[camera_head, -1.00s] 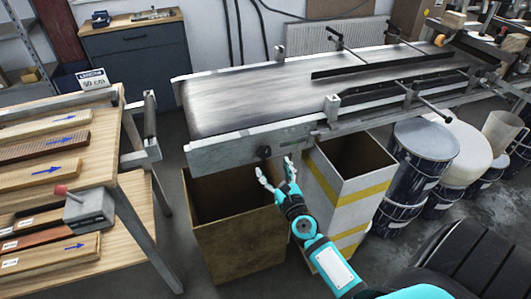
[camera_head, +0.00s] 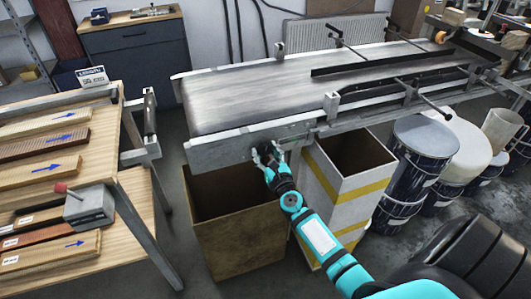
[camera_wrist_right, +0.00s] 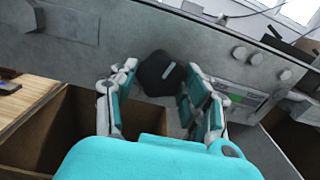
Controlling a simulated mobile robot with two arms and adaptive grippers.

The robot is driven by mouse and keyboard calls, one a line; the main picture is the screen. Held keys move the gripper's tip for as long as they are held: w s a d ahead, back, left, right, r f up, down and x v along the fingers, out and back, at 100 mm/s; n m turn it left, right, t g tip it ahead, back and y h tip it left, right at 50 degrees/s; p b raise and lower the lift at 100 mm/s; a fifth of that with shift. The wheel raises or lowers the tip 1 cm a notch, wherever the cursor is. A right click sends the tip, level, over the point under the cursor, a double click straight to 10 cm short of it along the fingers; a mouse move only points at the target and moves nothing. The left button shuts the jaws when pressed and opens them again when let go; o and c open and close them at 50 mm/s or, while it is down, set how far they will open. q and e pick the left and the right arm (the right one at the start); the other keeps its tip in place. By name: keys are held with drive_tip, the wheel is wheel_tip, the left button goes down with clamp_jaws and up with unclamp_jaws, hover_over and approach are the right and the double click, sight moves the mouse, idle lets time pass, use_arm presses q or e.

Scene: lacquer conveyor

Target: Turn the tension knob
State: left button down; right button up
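The tension knob is a dark, many-sided knob (camera_wrist_right: 158,74) with a pale line on its face, on the grey side plate (camera_head: 215,152) at the conveyor's near end. My right gripper (camera_head: 267,152) is at this plate and mostly hides the knob in the head view. In the right wrist view its two fingers (camera_wrist_right: 160,82) stand open, one on each side of the knob. The gap to the knob is small, and I cannot tell whether either finger touches it. My left gripper is not in view.
A brown open bin (camera_head: 235,245) and a white bin with yellow stripes (camera_head: 330,200) stand below the conveyor, close to my right arm. A wooden table (camera_head: 120,200) with planks is at left. Dark drums (camera_head: 420,160) stand at right.

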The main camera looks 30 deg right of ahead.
drive_tip(key=c, duration=0.5)
drive_tip(key=shift+c, duration=0.2)
drive_tip(key=shift+n, duration=0.4)
drive_tip(key=n, duration=0.2)
drive_tip(key=shift+n, duration=0.4)
drive_tip(key=n, duration=0.3)
drive_tip(key=shift+n+p, duration=0.4)
drive_tip(key=n, duration=0.4)
drive_tip(key=shift+d+r+p, duration=0.1)
drive_tip(key=shift+p, duration=0.3)
drive_tip(key=n+p, duration=0.1)
drive_tip(key=n, duration=0.4)
drive_tip(key=shift+n, duration=0.3)
